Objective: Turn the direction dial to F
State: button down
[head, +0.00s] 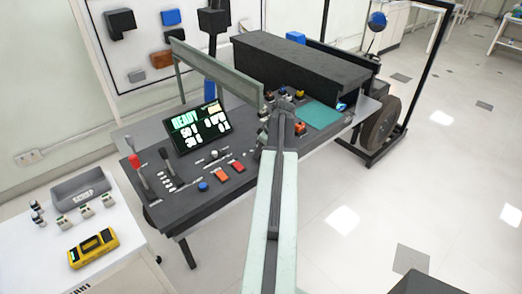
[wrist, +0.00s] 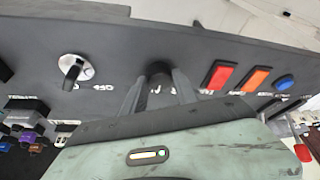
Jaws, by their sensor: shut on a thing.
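In the wrist view a dark round knob (wrist: 158,70) stands on the black control panel (wrist: 120,45). My gripper (wrist: 158,84) is shut on this knob, with one finger on each side. It is probably the direction dial; the white letters around it are partly covered by my fingers and I cannot read its setting. In the head view my gripper (head: 264,138) is low over the panel (head: 185,205), and my arm hides the knob.
A red switch (wrist: 218,75), an orange switch (wrist: 254,79) and a blue button (wrist: 285,83) lie close to the right of my fingers. In the head view a screen (head: 200,128) reads READY. A red-topped lever (head: 135,162) stands at the panel's left.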

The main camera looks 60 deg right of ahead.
jog(key=m, duration=0.1)
jog(key=m+h, duration=0.1)
jog(key=m, duration=0.1)
jog(key=shift+a+h, duration=0.2)
jog(key=shift+h, duration=0.1)
jog(key=shift+w+m+g+h, duration=0.1)
jog(key=shift+m+g+h, duration=0.3)
jog(key=shift+m, duration=1)
jog(key=shift+m+g+h, duration=0.2)
jog(key=shift+m+h, duration=0.3)
jog(key=shift+m, duration=0.9)
jog(key=c, duration=1)
grip_release()
jog(key=shift+o, duration=0.2)
